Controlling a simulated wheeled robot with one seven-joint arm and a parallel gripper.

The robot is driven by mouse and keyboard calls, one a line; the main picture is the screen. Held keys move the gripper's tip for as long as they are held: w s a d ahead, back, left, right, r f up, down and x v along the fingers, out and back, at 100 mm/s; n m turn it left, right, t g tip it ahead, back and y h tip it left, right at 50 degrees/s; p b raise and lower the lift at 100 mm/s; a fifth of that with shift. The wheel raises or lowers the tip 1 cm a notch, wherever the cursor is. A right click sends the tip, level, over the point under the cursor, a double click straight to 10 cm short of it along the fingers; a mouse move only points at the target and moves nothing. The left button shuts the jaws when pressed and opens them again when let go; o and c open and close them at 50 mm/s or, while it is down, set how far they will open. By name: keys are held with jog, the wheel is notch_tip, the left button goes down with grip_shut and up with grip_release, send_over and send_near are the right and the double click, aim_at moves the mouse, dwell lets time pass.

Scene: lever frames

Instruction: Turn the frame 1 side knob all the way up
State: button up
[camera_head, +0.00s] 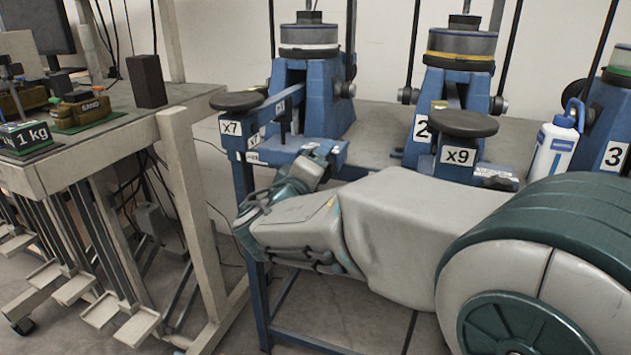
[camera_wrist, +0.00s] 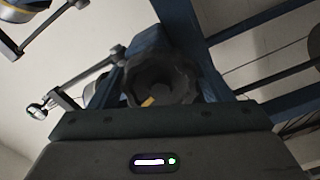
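The leftmost blue frame (camera_head: 312,92) stands on the bench with a white-banded grey cylinder on top; I take it as frame 1, though no number shows. A small dark knob (camera_head: 345,89) is on its right side. My gripper (camera_head: 318,160) is low in front of this frame, close to its blue front beam (camera_head: 275,150). In the wrist view a dark lobed knob (camera_wrist: 160,78) with a yellow mark sits just beyond my gripper's housing (camera_wrist: 160,135), against blue metal. I cannot tell whether they touch, or which knob it is. My fingertips are hidden.
A dark round x7 pad (camera_head: 237,101) sits left of my gripper. Frame 2 (camera_head: 420,150) with its x9 pad (camera_head: 463,123), a white bottle (camera_head: 553,150) and frame 3 (camera_head: 600,115) stand right. A table (camera_head: 130,140) with weights is left. A crank lever (camera_wrist: 85,78) shows beside the lobed knob.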

jog(key=shift+o, duration=0.3)
jog(key=shift+w+d, duration=0.1)
jog(key=shift+s+a+f+b, duration=0.1)
jog(key=shift+s+a+b, duration=0.25)
jog(key=shift+s, duration=0.15)
jog(key=b+v, duration=0.2)
jog(key=v, duration=0.3)
jog(key=shift+s, duration=0.1)
